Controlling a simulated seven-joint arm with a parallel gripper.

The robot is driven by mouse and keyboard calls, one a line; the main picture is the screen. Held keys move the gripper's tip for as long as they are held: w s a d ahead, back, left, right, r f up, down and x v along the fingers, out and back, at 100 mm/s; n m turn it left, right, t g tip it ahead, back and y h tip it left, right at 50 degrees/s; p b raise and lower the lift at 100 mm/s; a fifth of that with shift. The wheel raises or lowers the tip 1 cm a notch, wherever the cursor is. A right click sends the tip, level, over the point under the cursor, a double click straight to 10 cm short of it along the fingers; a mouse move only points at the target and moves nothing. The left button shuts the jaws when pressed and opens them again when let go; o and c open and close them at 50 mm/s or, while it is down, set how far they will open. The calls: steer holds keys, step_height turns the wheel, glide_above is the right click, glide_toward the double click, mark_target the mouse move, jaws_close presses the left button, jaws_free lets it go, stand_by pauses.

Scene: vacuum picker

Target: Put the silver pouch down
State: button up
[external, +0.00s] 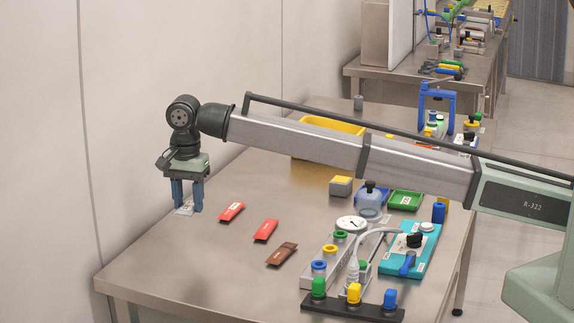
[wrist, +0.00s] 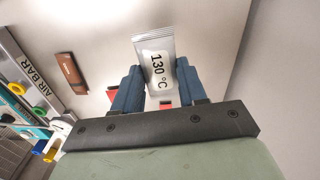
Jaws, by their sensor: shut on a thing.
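In the external view my gripper (external: 187,196) points down at the left side of the steel table, and the pouch (external: 185,210) shows low between the fingertips. The pouch is close to the table top; I cannot tell whether it touches it.
Two red pouches (external: 232,211) (external: 265,230) and a brown pouch (external: 281,253) lie in a row right of my gripper. A yellow bin (external: 330,125) stands behind. A rack with coloured fittings (external: 340,262) and a teal case (external: 410,250) stand right. The table's front left (external: 165,270) is clear.

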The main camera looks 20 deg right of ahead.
mark_target(192, 251)
steer(key=shift+m, duration=0.5)
steer(key=shift+f, duration=5)
steer(key=shift+f, duration=0.15)
steer(key=o, duration=1)
steer(key=shift+o, duration=0.2)
step_height(192, 251, up, 12)
steer(key=shift+r, duration=0.2)
